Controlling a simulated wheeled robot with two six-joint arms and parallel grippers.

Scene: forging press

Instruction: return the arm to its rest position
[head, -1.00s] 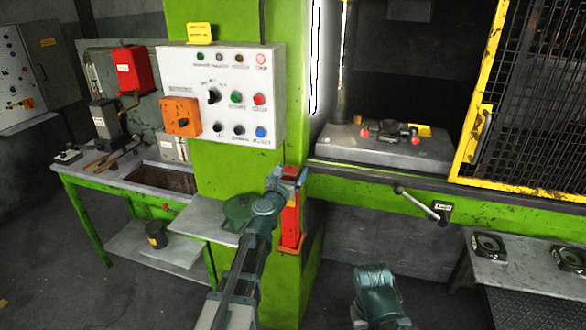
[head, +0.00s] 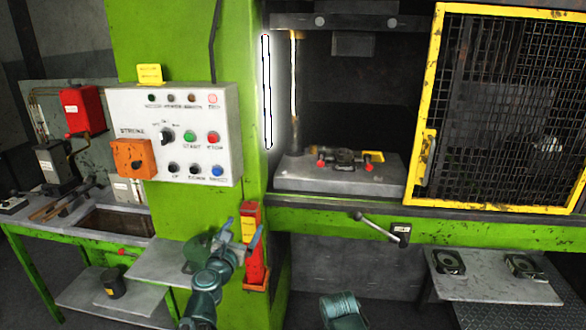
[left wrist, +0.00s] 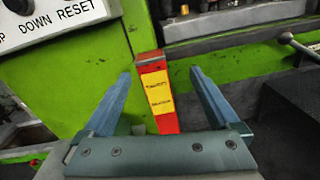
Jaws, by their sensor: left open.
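My left arm (head: 207,290) reaches up from the bottom of the head view. Its gripper (head: 245,233) is in front of the green press column, below the control panel. In the left wrist view the two blue fingers of this gripper (left wrist: 160,95) stand wide apart with nothing between them. A red block with a yellow label (left wrist: 157,92) shows beyond the fingers, on the green column. The same red block (head: 256,258) is partly behind the gripper in the head view. Part of my other arm (head: 343,311) shows at the bottom, but its gripper is out of view.
The control panel (head: 175,133) is above the gripper. A small grey shelf (head: 160,262) is beside the arm. A lever (head: 383,228) sticks out under the press bed (head: 340,181). A yellow-framed mesh gate (head: 505,110) is at right, above a side table (head: 490,289).

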